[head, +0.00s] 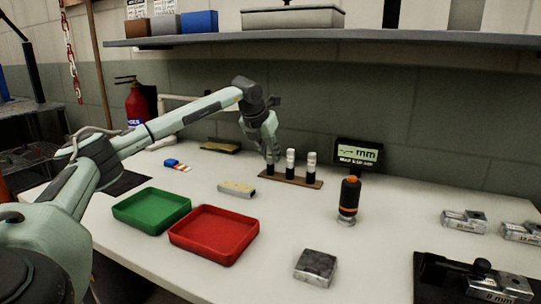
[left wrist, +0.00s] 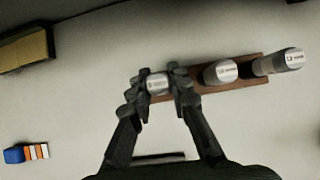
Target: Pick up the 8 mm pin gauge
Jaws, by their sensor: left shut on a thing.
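Several pin gauges with dark lower parts and pale labelled caps stand in a row on a brown wooden rack (head: 300,181). Two stand free, the middle one (head: 290,163) and the right one (head: 311,167). My left gripper (head: 270,156) points down at the rack's left end. In the left wrist view its fingers (left wrist: 159,86) are shut on the sides of the end pin gauge's cap (left wrist: 158,84). That pin seems still at its place on the rack; its foot is mostly hidden. The cap labels are too small to read. My right gripper is out of view.
A green tray (head: 118,213) and a red tray (head: 176,238) lie front left. A gauge display (head: 358,153) and an orange-banded black tool (head: 349,200) stand right of the rack. Metal blocks (head: 316,268) lie on the right. A shelf (head: 330,36) runs above.

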